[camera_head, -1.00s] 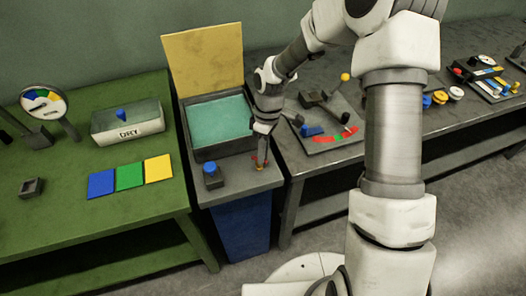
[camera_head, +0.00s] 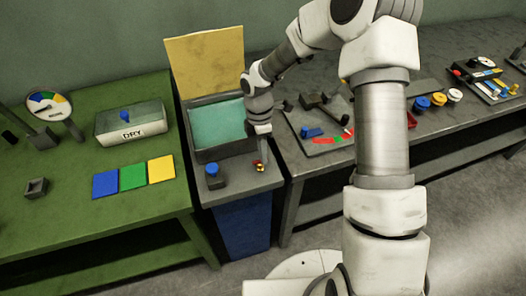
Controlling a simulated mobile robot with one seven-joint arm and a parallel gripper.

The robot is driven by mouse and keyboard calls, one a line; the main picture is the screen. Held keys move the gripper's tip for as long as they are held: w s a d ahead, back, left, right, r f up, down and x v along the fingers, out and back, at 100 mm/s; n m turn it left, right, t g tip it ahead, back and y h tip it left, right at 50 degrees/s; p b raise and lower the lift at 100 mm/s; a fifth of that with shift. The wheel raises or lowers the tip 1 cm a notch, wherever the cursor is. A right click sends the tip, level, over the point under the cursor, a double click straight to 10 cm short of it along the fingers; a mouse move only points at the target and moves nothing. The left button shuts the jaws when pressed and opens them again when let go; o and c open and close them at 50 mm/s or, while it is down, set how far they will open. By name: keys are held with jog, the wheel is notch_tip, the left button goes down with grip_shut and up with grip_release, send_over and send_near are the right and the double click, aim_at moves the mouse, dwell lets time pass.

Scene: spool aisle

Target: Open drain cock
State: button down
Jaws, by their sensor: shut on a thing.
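A small red and yellow fitting (camera_head: 259,167), which looks like the drain cock, sits on the grey ledge in front of a basin of green-blue liquid (camera_head: 217,122). My gripper (camera_head: 261,158) points down from above and is shut on the fitting's top. The fingers and wrist hide part of it, so I cannot tell the handle's exact angle.
A grey block with a blue button (camera_head: 213,175) stands left of the fitting on the same ledge. The basin's yellow lid (camera_head: 205,62) stands upright behind. A blue bin (camera_head: 243,225) is below. A green table (camera_head: 75,205) stands left and a grey bench (camera_head: 440,140) right.

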dwell(0.3)
jog(key=c, duration=0.9)
grip_release()
jog(key=w+r, duration=0.1)
jog(key=r, duration=0.4)
jog(key=w+r, duration=0.1)
jog(key=r, duration=0.5)
jog(key=w+a+r+p, duration=0.1)
jog(key=r, duration=0.5)
jog(key=shift+w, duration=0.1)
jog(key=shift+r, duration=0.1)
